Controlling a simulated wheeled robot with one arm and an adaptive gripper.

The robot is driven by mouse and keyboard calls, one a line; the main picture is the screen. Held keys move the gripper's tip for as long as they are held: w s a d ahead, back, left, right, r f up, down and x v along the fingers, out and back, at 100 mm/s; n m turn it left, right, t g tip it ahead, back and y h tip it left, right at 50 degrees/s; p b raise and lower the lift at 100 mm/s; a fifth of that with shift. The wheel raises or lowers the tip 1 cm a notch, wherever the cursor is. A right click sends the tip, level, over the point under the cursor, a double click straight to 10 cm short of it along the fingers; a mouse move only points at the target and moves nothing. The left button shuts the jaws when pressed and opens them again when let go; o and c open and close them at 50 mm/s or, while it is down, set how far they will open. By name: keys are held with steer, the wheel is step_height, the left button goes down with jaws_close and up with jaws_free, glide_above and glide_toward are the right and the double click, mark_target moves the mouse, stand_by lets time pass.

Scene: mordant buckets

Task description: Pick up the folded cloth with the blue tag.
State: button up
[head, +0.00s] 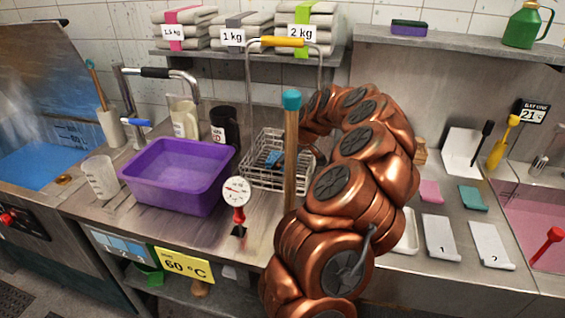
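Three stacks of folded grey cloths lie on the back shelf: one with a pink band (183,30), one with a dark grey band (241,32), one with a green band (302,30). No blue tag can be made out on them. A small blue and dark item (275,159) shows inside the wire basket (262,182); I cannot tell whether it is a cloth or part of my gripper. My copper arm curves up and over, and its end goes down at the basket's right side. My gripper's fingers are not clearly visible, partly behind the wooden stick.
A teal-topped wooden stick (291,150) stands before the basket. A purple tub (180,176), a dial gauge (236,192) and a beaker (101,178) stand to the left. Pink (430,191) and teal (473,197) pieces and numbered white trays (440,240) lie right. A blue-filled basin (45,160) is far left.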

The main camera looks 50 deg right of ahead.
steer(key=c, duration=0.8)
step_height(320, 180, up, 12)
steer(key=shift+r+b, duration=0.1)
steer(key=shift+b, duration=1.1)
steer(key=s+a+b, duration=0.1)
steer(key=s+a, duration=0.2)
steer(key=s, duration=0.2)
steer(key=s+a+b, duration=0.2)
steer(key=s+a, duration=0.1)
steer(key=s, duration=0.2)
steer(key=s+a+b, duration=0.1)
steer(key=s+a, duration=0.3)
steer(key=s, duration=0.1)
steer(key=shift+s+b, duration=0.1)
steer(key=shift+b, duration=0.2)
steer(key=shift+c, duration=0.2)
